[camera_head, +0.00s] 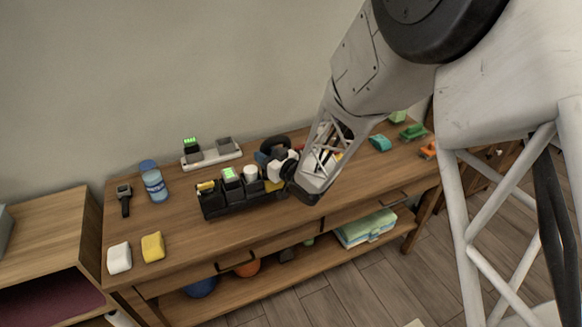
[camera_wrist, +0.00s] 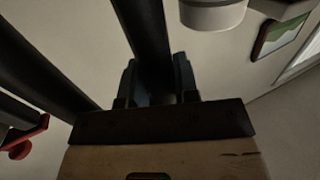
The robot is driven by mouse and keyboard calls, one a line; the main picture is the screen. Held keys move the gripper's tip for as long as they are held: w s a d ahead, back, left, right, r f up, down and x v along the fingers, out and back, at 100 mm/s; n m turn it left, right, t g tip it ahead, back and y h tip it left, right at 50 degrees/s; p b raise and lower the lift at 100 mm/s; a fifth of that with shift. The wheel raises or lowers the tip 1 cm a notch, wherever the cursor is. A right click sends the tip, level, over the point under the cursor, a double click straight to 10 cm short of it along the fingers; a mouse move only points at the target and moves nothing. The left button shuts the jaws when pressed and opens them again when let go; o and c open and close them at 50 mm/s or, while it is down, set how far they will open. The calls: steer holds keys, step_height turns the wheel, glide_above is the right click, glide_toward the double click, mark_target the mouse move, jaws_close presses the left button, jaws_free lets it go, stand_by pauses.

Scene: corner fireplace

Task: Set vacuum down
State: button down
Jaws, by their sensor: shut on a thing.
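My gripper (camera_head: 291,172) is above the middle of the wooden table, and my arm hides part of it in the head view. In the wrist view its two dark fingers (camera_wrist: 157,88) are shut on a thick black bar (camera_wrist: 146,35), which seems to be part of the vacuum. In the head view a black rounded piece (camera_head: 274,146), probably the vacuum, shows at my gripper, just behind the black organizer. I cannot tell whether it touches the table (camera_head: 230,240).
A black organizer (camera_head: 235,205) with several items stands close to my gripper. A white charger (camera_head: 212,157) is behind it. A blue bottle (camera_head: 154,182), a watch (camera_head: 124,198), and white (camera_head: 119,257) and yellow (camera_head: 153,246) blocks are at left. The table's front middle is clear.

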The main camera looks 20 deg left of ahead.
steer(key=s+a+v, duration=0.1)
steer(key=s+v, duration=0.1)
steer(key=v, duration=1.4)
steer(key=shift+s, duration=0.15)
steer(key=shift+a+r, duration=0.1)
steer(key=shift+w+a+f, duration=0.25)
steer(key=shift+w+a, duration=1.3)
steer(key=shift+w, duration=0.65)
steer(key=shift+w+a+f, duration=0.2)
steer(key=shift+w+a, duration=1.3)
steer(key=shift+w, duration=0.65)
steer(key=shift+w+a+f, duration=0.25)
steer(key=shift+w+a, duration=1.3)
steer(key=shift+w, duration=0.65)
steer(key=shift+f, duration=1.9)
steer(key=c, duration=0.9)
jaws_free()
steer(key=shift+f, duration=0.1)
steer(key=shift+o, duration=0.2)
